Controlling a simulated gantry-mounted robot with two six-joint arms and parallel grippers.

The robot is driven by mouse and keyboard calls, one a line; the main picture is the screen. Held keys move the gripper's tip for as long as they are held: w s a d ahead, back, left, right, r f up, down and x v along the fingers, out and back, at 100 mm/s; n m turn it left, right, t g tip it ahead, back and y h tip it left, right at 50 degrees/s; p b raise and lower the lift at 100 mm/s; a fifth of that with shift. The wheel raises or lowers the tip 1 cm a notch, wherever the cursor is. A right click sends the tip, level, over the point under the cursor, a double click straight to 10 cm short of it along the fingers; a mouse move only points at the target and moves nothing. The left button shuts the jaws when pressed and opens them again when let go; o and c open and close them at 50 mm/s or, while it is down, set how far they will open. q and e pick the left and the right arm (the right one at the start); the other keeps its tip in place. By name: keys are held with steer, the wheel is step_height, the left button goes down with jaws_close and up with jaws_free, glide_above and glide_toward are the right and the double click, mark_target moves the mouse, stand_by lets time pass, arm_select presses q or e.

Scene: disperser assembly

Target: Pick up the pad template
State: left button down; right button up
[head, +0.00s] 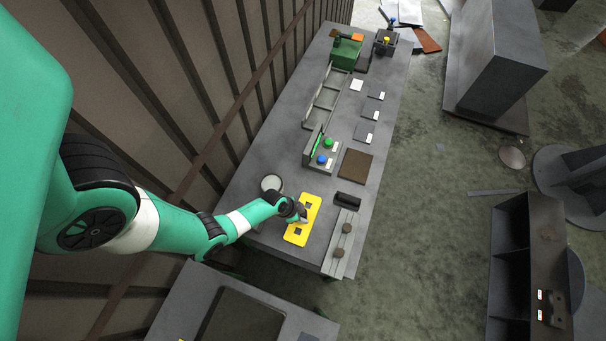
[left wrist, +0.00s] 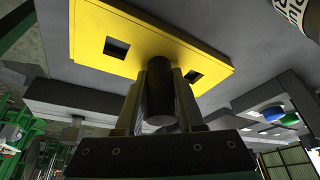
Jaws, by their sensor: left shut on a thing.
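The pad template is a yellow rectangular plate (head: 296,236) with dark square holes, at the near end of the long grey workbench in the head view. In the left wrist view the yellow plate (left wrist: 110,25) spans the top, with a dark cylindrical handle (left wrist: 160,95) standing out from it. My left gripper (head: 302,215) is over the middle of the plate. Its two fingers, seen in the left wrist view (left wrist: 160,82), are shut on either side of the handle. I cannot tell whether the plate touches the bench or is slightly raised. My right gripper is not in view.
On the bench (head: 255,155) a round white-topped container (head: 271,183) stands left of the plate. A black block (head: 347,200) and a grey rail with brown knobs (head: 342,243) lie to its right. A brown pad (head: 355,164) and a green-and-blue button box (head: 325,153) are farther back.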

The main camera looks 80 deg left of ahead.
arm_select(q)
steer(key=shift+r+p, duration=0.3)
steer(key=shift+r, duration=0.2)
step_height(320, 180, up, 3)
steer(key=shift+r+p, duration=0.1)
steer(key=shift+p, duration=0.75)
steer(key=s+d+r+p, duration=0.2)
steer(key=s+d+r, duration=0.6)
steer(key=s+d, duration=0.1)
steer(key=shift+d+r, duration=0.4)
steer(key=shift+d, duration=0.45)
